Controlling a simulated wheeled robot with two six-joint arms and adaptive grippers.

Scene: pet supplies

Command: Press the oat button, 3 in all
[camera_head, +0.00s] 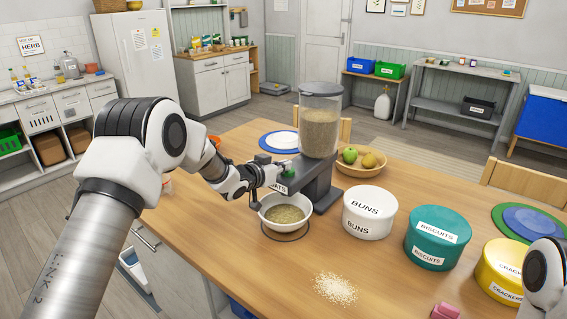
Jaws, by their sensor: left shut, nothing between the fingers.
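The oat dispenser has a clear hopper (320,125) full of oats on a dark grey stand (322,187). Its front arm carries a partly covered label ending in "ATS". A small green button (289,173) shows on top of that arm. My left gripper (280,172) is shut and empty, with its fingertips at the button; I cannot tell whether they touch it or press it down. A white bowl (286,222) under the spout holds oats and stands on a dark round mat. Part of my right arm shows at the lower right edge; its gripper is out of view.
A white BUNS tin (369,213), a teal BISCUITS tin (437,239) and a yellow CRACKERS tin (500,268) stand to the right. A fruit bowl (360,168) is behind the dispenser. Loose oats (335,288) and a pink block (445,311) lie near the front.

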